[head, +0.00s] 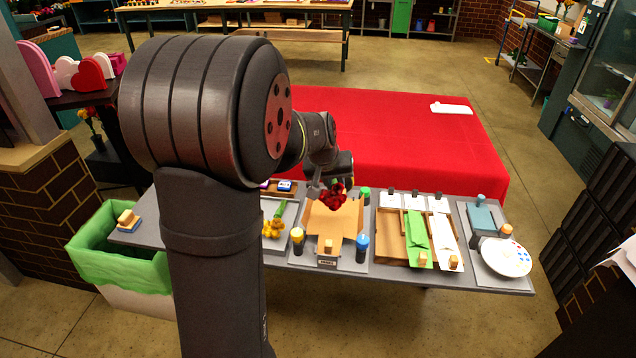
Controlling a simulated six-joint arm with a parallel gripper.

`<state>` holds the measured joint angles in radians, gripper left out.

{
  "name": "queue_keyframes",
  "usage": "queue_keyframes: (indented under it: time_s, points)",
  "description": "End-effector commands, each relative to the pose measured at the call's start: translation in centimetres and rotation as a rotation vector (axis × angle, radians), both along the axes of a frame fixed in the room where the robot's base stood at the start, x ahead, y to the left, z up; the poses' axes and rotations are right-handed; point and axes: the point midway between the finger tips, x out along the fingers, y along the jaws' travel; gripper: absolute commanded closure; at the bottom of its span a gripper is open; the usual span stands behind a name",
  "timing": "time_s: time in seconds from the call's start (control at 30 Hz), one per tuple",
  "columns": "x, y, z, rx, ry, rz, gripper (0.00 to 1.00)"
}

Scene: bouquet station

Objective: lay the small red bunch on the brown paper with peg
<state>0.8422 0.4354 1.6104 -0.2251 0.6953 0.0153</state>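The small red bunch (334,195) shows as a cluster of dark red blooms at the tip of my gripper (322,187), over the far edge of the brown paper. Its stems are not visible. My fingers are small and partly hidden, so I cannot tell whether they are shut on the bunch. The brown paper (333,222) lies spread with raised side flaps on a grey board in the middle of the table. A small wooden peg-like block (328,247) stands at its near edge, above a dark label.
A yellow-capped bottle (297,240) and a blue-capped bottle (362,247) flank the paper. Yellow flowers (273,228) lie to its left. A wooden tray with green and white sheets (418,235) and a white palette (506,257) are to its right. A green-lined bin (115,262) stands left.

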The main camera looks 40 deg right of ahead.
Motion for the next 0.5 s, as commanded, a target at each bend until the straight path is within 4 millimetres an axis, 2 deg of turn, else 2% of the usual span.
queue_keyframes:
  time_s: [0.5]
  points:
    - [0.0,0.1,-4.7,0.003,0.002,0.001,1.00]
